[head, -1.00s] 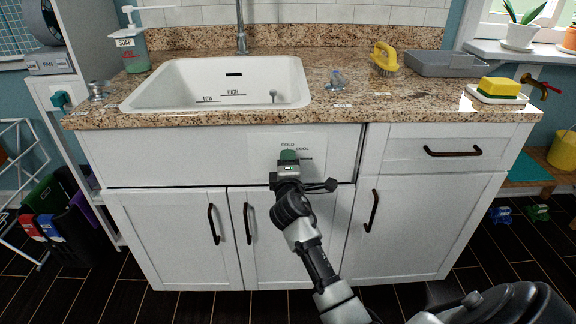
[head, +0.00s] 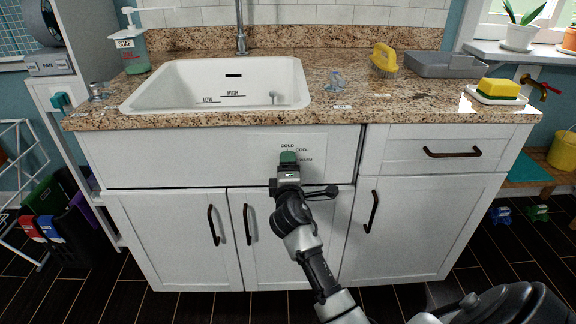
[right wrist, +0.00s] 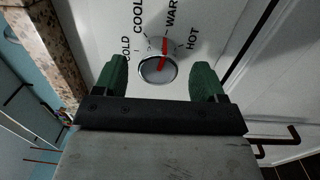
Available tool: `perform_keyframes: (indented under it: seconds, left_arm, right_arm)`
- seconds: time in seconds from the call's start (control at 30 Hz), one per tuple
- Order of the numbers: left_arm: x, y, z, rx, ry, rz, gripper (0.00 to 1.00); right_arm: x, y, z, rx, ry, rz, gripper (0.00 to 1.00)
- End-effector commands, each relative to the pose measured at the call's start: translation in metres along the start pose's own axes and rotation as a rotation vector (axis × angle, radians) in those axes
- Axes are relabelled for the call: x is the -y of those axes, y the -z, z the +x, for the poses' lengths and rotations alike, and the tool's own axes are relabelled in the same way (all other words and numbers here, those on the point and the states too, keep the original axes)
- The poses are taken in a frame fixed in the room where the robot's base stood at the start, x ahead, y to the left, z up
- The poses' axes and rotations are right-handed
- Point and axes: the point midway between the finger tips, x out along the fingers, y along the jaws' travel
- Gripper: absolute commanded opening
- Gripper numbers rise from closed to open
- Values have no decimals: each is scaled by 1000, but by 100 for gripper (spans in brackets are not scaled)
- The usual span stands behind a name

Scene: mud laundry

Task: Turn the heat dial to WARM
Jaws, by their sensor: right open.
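The heat dial (right wrist: 158,68) is a round silver knob on the white cabinet front, labelled COLD, COOL, WARM and HOT. Its red pointer is aimed at the WARM label (right wrist: 172,15), in line with a red mark beside the rim. My right gripper (right wrist: 158,80) is open, with one green finger on each side of the dial and visible gaps to it. In the head view, the right gripper (head: 288,157) is at the panel below the sink and hides the dial; part of the labels shows above and beside it. My left gripper is not in view.
The granite countertop (head: 420,98) with the white sink (head: 215,110) overhangs the panel. Cabinet doors with dark handles (head: 248,224) are below, and a drawer (head: 400,139) is to the right. Soap, a yellow brush (head: 383,60) and a sponge (head: 499,88) stand on top.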

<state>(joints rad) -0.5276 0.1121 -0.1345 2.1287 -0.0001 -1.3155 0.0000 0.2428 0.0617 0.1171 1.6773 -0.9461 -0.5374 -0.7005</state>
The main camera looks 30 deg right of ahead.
Motion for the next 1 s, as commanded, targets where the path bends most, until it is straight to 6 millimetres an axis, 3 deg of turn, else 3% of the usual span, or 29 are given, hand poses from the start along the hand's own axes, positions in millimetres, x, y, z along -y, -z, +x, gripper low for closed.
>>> perform_keyframes:
  seconds: [0.1, 0.4, 0.6, 1.0]
  left_arm:
    - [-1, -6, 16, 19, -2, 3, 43]
    - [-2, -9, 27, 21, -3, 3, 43]
    - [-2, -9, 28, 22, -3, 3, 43]
    - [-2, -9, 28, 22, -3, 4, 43]
  right_arm:
    - [0, 1, -26, -3, 3, 2, 71]
    - [1, 0, -79, -1, 3, 2, 71]
    - [0, 0, -91, 0, 1, 1, 71]
    - [0, 0, -91, 0, 1, 1, 71]
